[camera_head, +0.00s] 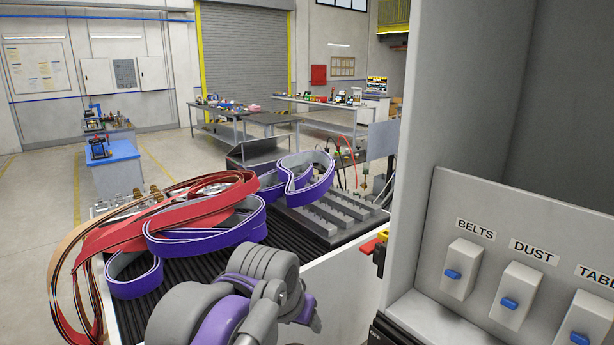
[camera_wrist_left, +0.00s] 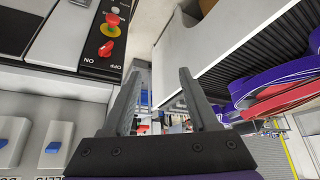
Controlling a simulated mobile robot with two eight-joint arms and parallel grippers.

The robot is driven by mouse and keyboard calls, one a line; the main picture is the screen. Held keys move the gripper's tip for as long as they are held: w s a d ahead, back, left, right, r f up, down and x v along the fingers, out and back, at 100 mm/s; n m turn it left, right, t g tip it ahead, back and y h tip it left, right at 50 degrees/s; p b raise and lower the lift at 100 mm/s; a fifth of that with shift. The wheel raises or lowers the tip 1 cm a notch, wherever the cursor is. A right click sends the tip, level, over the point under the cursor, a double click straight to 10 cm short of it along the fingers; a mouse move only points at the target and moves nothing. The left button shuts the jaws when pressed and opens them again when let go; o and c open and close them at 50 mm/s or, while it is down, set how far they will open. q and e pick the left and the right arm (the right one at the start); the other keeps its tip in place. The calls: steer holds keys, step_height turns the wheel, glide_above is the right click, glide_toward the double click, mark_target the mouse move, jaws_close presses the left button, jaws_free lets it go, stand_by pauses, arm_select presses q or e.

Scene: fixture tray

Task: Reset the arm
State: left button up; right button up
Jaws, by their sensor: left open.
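In the left wrist view my left gripper (camera_wrist_left: 158,78) is open, with its two dark fingers apart and nothing between them. It is beside the control panel, which appears upside down on the left of that view. A grey and purple arm of mine (camera_head: 235,300) is at the bottom centre of the head view, in front of the belt-covered tray; its fingers cannot be made out clearly there. My right gripper is not in view.
A panel (camera_head: 440,200) with blue-knobbed switches stands right. A red stop button (camera_wrist_left: 113,19) and red ON/OFF switch (camera_wrist_left: 106,48) are close by. Purple belts (camera_head: 215,235) and red belts (camera_head: 150,220) lie on a black ribbed tray (camera_head: 190,275). Open floor (camera_head: 40,190) lies far left.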

arm_select(q)
steer(key=s+a+f+n, duration=0.1)
steer(key=s+a+f, duration=0.3)
steer(key=a+f, duration=0.1)
steer(key=s+a+f+n+y, duration=0.1)
steer(key=s+a+f, duration=0.2)
steer(key=a+f, duration=0.3)
steer(key=shift+s+a+f+t, duration=0.15)
steer(key=shift+s+f+t, duration=0.15)
steer(key=shift+s+f, duration=0.1)
steer(key=s+a+f, duration=0.1)
steer(key=s+f, duration=0.1)
steer(key=f, duration=0.1)
steer(key=s+a+f+n, duration=0.1)
steer(key=s+a+f, duration=0.1)
steer(key=f, duration=0.1)
steer(key=s+a+f+n+y, duration=0.1)
steer(key=s+a+f, duration=0.1)
steer(key=f, duration=0.1)
steer(key=shift+s+a+f, duration=0.1)
steer(key=shift+s+f, duration=0.1)
steer(key=shift+s, duration=0.2)
steer(key=shift+c, duration=0.2)
